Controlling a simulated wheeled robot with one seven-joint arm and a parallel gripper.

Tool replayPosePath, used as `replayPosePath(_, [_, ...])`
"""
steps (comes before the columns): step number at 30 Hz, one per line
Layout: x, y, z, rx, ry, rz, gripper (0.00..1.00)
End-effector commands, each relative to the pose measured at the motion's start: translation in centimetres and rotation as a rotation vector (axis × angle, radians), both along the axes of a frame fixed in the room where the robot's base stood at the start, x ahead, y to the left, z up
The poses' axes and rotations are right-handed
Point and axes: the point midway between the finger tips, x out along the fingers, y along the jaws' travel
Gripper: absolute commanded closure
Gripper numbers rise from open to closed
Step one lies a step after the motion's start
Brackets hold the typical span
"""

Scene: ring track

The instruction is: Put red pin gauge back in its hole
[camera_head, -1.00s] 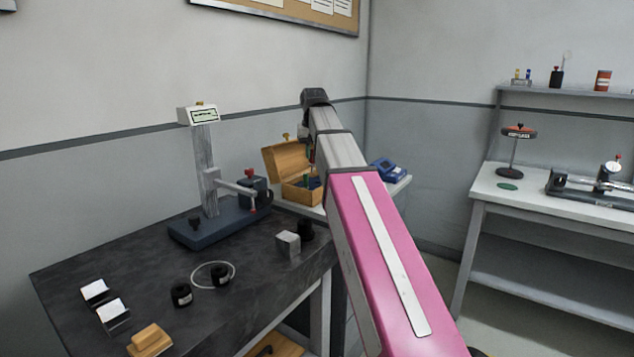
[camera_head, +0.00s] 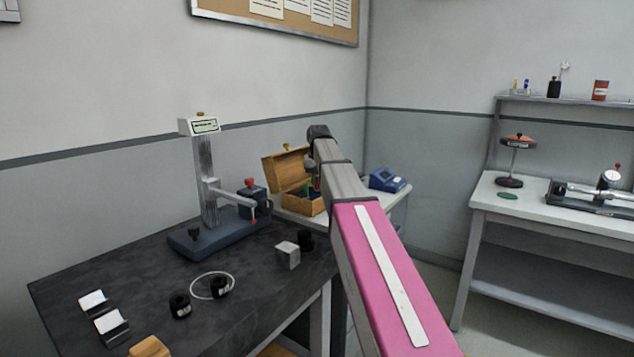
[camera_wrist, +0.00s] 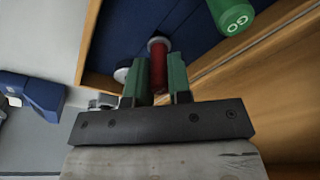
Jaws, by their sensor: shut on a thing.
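The red pin gauge (camera_wrist: 158,62) is between the green fingers of my gripper (camera_wrist: 159,80) in the wrist view. Its pale end points towards the blue inside of the wooden box (camera_wrist: 270,85). I cannot tell whether that end touches the blue lining or sits in a hole. In the head view the box (camera_head: 304,205) stands open on the white side table, with my gripper low over it and mostly hidden by my arm. A green cylinder marked GO (camera_wrist: 232,15) stands in the box at the upper right of the wrist view.
A small white round thing (camera_wrist: 122,74) is left of the pin. A blue device (camera_head: 387,180) stands right of the box. The dark bench (camera_head: 140,265) on the left holds a gauge stand (camera_head: 210,190), black rings and metal blocks.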

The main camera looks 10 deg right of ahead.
Motion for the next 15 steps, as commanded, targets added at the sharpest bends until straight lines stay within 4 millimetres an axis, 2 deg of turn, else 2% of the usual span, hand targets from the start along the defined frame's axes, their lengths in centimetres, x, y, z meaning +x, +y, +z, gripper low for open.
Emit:
replayPosePath(13, [0.00,0.02,-0.85,0.000,0.000,0.000,1.00])
replayPosePath(14, [0.00,0.02,-0.84,0.000,-0.001,0.000,0.74])
replayPosePath(15, [0.01,0.02,-0.82,0.000,-0.001,0.000,0.61])
